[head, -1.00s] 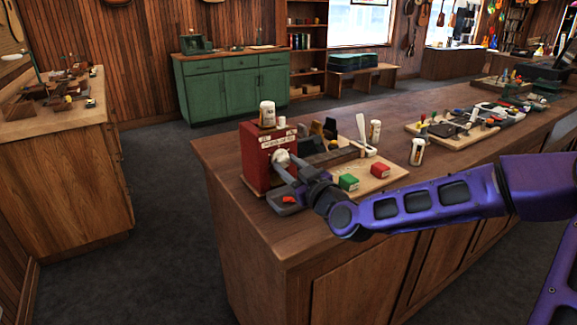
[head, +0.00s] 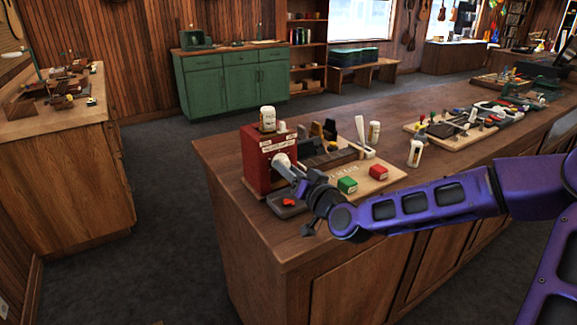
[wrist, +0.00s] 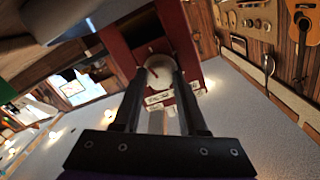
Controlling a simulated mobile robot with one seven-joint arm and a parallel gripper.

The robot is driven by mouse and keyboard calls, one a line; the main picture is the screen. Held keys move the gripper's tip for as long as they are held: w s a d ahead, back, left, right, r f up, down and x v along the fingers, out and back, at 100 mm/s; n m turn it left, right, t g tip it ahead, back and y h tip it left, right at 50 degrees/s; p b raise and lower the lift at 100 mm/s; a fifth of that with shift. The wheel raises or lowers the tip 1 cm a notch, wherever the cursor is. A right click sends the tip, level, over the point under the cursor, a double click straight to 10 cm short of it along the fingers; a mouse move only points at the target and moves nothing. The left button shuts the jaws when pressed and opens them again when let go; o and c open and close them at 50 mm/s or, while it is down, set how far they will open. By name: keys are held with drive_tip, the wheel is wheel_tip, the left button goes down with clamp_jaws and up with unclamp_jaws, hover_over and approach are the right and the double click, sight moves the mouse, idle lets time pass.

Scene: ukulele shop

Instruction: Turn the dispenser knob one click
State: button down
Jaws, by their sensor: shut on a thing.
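The red dispenser box (head: 256,160) stands upright at the near left corner of the wooden counter, with pale labels on its front. Its round pale knob (wrist: 158,70) faces my gripper and shows between the fingers in the wrist view. My gripper (head: 287,165) reaches the front of the box from the right and is shut on the knob, one finger on each side. In the wrist view the gripper (wrist: 156,82) looks rolled relative to the room. In the head view the fingers hide most of the knob. A grey tray (head: 284,212) with a small red piece lies below the gripper.
A white bottle (head: 268,118) stands on top of the box. Another bottle (head: 415,154) stands farther right. The counter's front edge (head: 330,252) is clear.

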drive_tip(key=shift+r+m+p, duration=0.1)
drive_tip(key=shift+m+p, duration=0.25)
drive_tip(key=shift+m, duration=0.95)
drive_tip(key=shift+c, duration=2.3)
unclamp_jaws()
